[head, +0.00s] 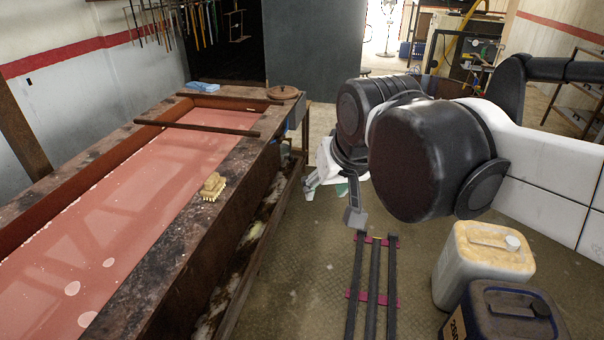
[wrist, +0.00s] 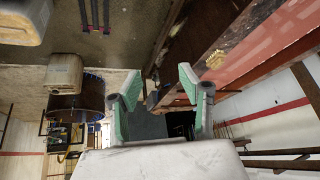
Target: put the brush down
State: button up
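A tan block brush (head: 213,187) with pale bristles rests on the dark, worn rim of the long trough (head: 182,243). No gripper finger touches it. It also shows as a small yellowish shape in the wrist view (wrist: 216,58), beyond the fingers on the right. My gripper (head: 326,184) hangs to the right of the trough, apart from the brush, partly hidden by my arm in the head view. In the wrist view my gripper (wrist: 157,80) has its two green-lined fingers spread wide with nothing held between them.
The trough holds pinkish liquid, and a wooden bar (head: 212,129) lies across it. A round wooden lid (head: 283,93) and blue cloth (head: 203,87) sit at its far end. A white canister (head: 484,262) and a dark canister (head: 508,312) stand near the floor rails (head: 374,290).

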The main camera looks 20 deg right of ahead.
jog(key=s+d+f+t, duration=0.1)
jog(key=s+f, duration=0.4)
jog(key=s, duration=0.2)
jog(key=shift+d+f+n, duration=0.3)
jog(key=shift+f+n, duration=0.05)
jog(key=shift+n, duration=0.05)
notch_tip(320, 180, down, 6)
jog(key=b, duration=0.5)
jog(key=shift+r+b, duration=0.15)
jog(key=shift+b, duration=0.2)
jog(key=shift+o, duration=0.3)
